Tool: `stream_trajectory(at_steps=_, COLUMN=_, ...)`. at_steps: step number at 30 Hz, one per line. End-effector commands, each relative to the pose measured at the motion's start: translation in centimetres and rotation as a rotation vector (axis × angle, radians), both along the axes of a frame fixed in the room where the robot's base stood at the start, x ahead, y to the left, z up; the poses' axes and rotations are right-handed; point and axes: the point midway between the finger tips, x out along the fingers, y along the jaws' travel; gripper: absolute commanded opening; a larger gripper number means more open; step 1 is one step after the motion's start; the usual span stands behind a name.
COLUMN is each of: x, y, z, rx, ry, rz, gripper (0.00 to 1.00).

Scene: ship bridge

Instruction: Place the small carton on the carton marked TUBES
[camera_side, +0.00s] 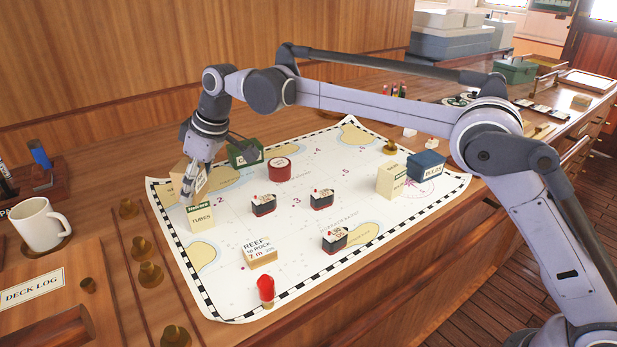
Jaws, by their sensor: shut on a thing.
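The carton marked TUBES (201,218) is cream with a green label along its top and stands upright at the left end of the chart. My gripper (190,185) points down just above and behind it. My gripper is shut on a small tan carton (177,171), partly hidden by the fingers. The small carton is directly over or just behind the TUBES carton; whether the two touch, I cannot tell.
The chart (285,225) carries a green box (243,154), a red round tin (279,169), several small black-and-white ship blocks, a REEF block (260,252), a cream carton (391,181) and a blue box (425,165). A mug (38,225) and brass knobs stand at left.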

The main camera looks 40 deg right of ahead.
Motion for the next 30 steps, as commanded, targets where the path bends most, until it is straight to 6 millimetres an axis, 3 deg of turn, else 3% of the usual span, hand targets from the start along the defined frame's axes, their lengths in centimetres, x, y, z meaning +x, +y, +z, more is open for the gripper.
stream_trajectory(at_steps=5, x=0.0, y=0.0, z=-0.2, rx=0.000, ry=0.000, rz=0.000, gripper=0.22)
stream_trajectory(at_steps=6, x=0.0, y=0.0, z=-0.3, rx=0.000, ry=0.000, rz=0.000, gripper=0.59)
stream_trajectory(at_steps=8, x=0.0, y=0.0, z=-0.3, rx=0.000, ry=0.000, rz=0.000, gripper=0.76)
stream_trajectory(at_steps=9, x=0.0, y=0.0, z=-0.3, rx=0.000, ry=0.000, rz=0.000, gripper=0.79)
stream_trajectory(at_steps=20, x=0.0, y=0.0, z=0.0, rx=0.000, ry=0.000, rz=0.000, gripper=0.79)
stream_trajectory(at_steps=26, x=-0.7, y=-0.7, z=2.3, rx=0.000, ry=0.000, rz=-0.001, gripper=0.79)
stream_trajectory(at_steps=30, x=-1.4, y=-1.5, z=4.9, rx=0.000, ry=0.000, rz=-0.001, gripper=0.79)
